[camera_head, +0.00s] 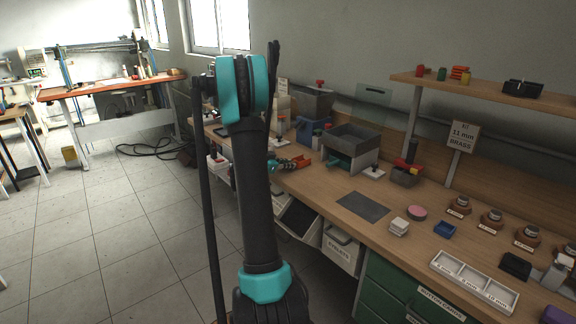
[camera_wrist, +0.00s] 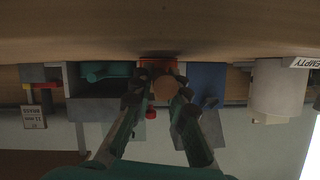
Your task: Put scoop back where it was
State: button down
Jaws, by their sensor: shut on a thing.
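My gripper (camera_head: 287,164) is low over the bench, left of the grey bin, partly hidden behind my arm in the head view. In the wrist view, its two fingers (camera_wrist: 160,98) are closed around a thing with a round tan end. An orange part (camera_wrist: 158,65) shows just beyond the fingertips. I take this to be the scoop (camera_head: 303,161), which shows as a small orange shape at the fingertips in the head view. It is at or just above the bench top; I cannot tell whether it touches.
A grey open bin (camera_head: 356,145) on a stand is just right of my gripper. Blue containers (camera_head: 309,132) stand behind it. A dark mat (camera_head: 362,206), a white divided tray (camera_head: 474,281) and several brown round fixtures lie further right. Labelled bins (camera_head: 342,246) hang below the front edge.

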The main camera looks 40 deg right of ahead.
jog(key=shift+f, duration=0.1)
jog(key=c, duration=1.5)
grip_release()
jog(key=shift+a+r, duration=0.2)
jog(key=v, duration=1.2)
jog(key=s+a+f+n+y, duration=0.3)
jog(key=s+a+n, duration=0.3)
jog(key=s+a, duration=0.2)
jog(key=s+a+f+n+t+y, duration=0.1)
jog(key=s+a+f+n+y, duration=0.3)
jog(key=a, duration=0.9)
jog(key=s+a+f+n+t+y, duration=0.1)
jog(key=s+a+f+n+y, duration=0.3)
jog(key=s, duration=0.9)
jog(key=shift+a+n+y, duration=0.6)
jog(key=shift+a+n, duration=0.6)
jog(key=shift+a, duration=0.4)
jog(key=shift+a+n+y, duration=0.6)
jog(key=shift+a+n, duration=0.6)
jog(key=shift+a, duration=0.35)
